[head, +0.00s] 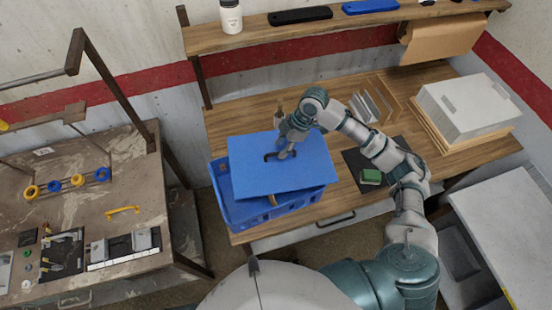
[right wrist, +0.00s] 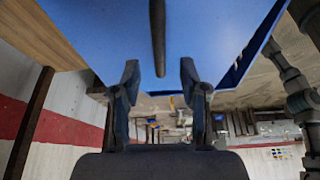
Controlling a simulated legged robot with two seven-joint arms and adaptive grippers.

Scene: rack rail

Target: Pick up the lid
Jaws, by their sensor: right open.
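The lid (head: 250,178) is a flat blue panel with a dark handle or slot (head: 270,156) near its middle. It lies over the blue crate (head: 235,212), turned askew, so the crate's left and front sides show beneath it. My right gripper (head: 284,153) is over the middle of the lid, beside the dark handle. In the right wrist view the lid (right wrist: 215,30) fills the top, and the dark strip runs between the two spread fingers of my gripper (right wrist: 159,78). The fingers are open with nothing clamped; whether they touch the lid I cannot tell. My left gripper is not in view.
The crate stands at the left front of the wooden bench (head: 240,120). A dark mat with a green block (head: 371,177) lies to the right, with upright panels (head: 372,103) behind and a grey box (head: 468,108) far right. A shelf (head: 300,32) runs above.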

